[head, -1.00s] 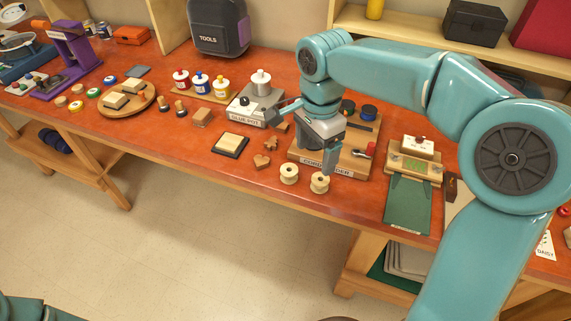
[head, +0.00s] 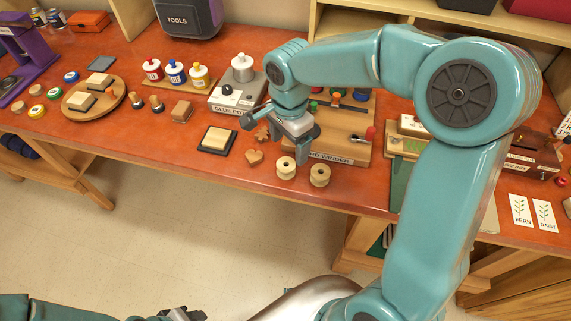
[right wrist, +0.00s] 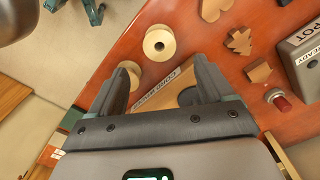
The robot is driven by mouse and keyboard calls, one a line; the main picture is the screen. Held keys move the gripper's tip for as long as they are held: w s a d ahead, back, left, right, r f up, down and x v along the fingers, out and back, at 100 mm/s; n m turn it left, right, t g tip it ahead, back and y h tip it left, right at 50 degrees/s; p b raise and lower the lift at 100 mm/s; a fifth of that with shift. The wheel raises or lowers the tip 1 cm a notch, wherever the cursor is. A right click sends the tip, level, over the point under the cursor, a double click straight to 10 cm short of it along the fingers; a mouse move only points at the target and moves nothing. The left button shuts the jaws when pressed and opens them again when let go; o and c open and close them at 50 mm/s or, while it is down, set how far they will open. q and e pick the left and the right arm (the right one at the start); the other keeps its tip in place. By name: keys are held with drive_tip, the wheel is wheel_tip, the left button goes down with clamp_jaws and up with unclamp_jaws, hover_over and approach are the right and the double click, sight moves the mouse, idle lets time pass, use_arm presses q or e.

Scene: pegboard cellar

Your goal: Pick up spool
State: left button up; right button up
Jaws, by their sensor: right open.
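Two pale wooden spools stand side by side near the front edge of the bench, a left one (head: 286,168) and a right one (head: 320,175). My right gripper (head: 277,142) is open and empty above and behind the left spool. In the right wrist view the left spool (right wrist: 168,38) lies just beyond the gap between the open fingers (right wrist: 162,75). The right spool (right wrist: 133,68) shows there partly hidden behind one finger. My left gripper (head: 180,314) shows only in part at the bottom edge of the head view; its jaws are unclear.
The cord winder board (head: 350,150) stands behind the spools and the glue pot (head: 232,103) farther left. A heart block (head: 255,157), a figure-shaped block (head: 262,134) and a dark-framed pad (head: 218,140) lie left of the spools.

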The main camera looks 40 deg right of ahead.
sight(287, 164)
drive_tip(key=shift+s+a+f, duration=0.1)
drive_tip(key=shift+a+f, duration=0.05)
drive_tip(key=shift+f, duration=0.4)
drive_tip(key=shift+s+a+f, duration=0.1)
drive_tip(key=shift+f, duration=0.4)
drive_tip(key=shift+w+f, duration=0.15)
drive_tip(key=shift+f, duration=0.15)
wheel_tip(287, 164, down, 4)
drive_tip(key=shift+d+f+p, duration=0.1)
drive_tip(key=shift+f+p, duration=0.15)
drive_tip(key=shift+p, duration=0.4)
drive_tip(key=shift+w+f, duration=0.1)
drive_tip(key=shift+f, duration=0.25)
drive_tip(key=shift+r, duration=0.1)
drive_tip(key=c, duration=0.9)
drive_tip(key=shift+c, duration=0.7)
